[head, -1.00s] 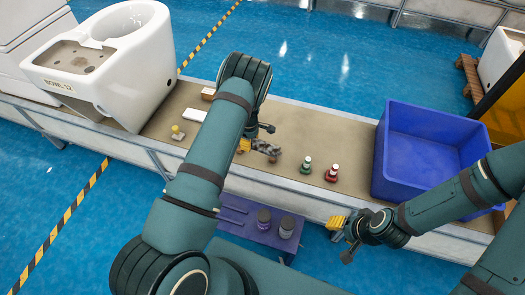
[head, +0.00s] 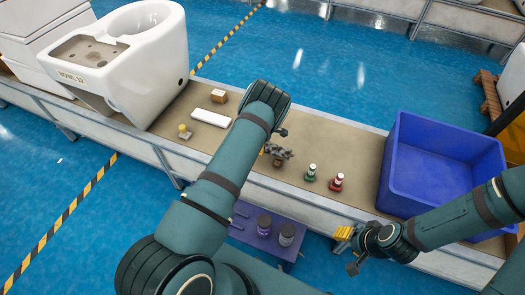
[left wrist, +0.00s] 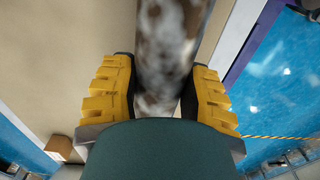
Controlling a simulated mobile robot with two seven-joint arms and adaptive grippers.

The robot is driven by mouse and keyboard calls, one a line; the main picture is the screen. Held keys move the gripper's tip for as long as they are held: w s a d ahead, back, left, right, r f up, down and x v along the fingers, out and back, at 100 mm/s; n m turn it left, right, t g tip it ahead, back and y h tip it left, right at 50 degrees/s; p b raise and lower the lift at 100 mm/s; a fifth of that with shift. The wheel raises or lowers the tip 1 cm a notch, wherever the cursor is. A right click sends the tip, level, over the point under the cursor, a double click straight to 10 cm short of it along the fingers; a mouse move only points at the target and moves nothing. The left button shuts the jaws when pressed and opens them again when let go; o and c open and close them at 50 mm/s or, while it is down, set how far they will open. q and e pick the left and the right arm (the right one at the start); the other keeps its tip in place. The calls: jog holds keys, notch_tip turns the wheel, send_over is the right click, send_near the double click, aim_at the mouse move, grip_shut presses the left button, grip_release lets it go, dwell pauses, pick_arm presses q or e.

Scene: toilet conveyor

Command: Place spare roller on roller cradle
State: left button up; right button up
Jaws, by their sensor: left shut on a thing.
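The spare roller (head: 280,152) is a mottled grey and rusty-brown bar. It lies over the beige conveyor just right of my left arm's end in the head view. My left gripper (left wrist: 166,98) is shut on it; the roller (left wrist: 168,50) runs between the yellow fingers in the left wrist view. In the head view the arm hides most of this gripper. A small brown piece, possibly part of the roller cradle, shows directly under the roller; I cannot tell whether they touch. My right gripper (head: 343,238) is empty, in front of the conveyor; its finger gap is unclear.
A green bottle (head: 310,172) and a red bottle (head: 337,182) stand right of the roller, before a blue bin (head: 390,165). A white toilet bowl (head: 140,65), white block (head: 211,117) and small carton (head: 218,97) are left.

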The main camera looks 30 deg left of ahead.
pick_arm(q)
jog(key=shift+f+b, duration=0.35)
jog(key=shift+f, duration=1.25)
jog(key=o, duration=1.2)
jog(key=shift+f, duration=0.15)
jog(key=shift+c, duration=0.2)
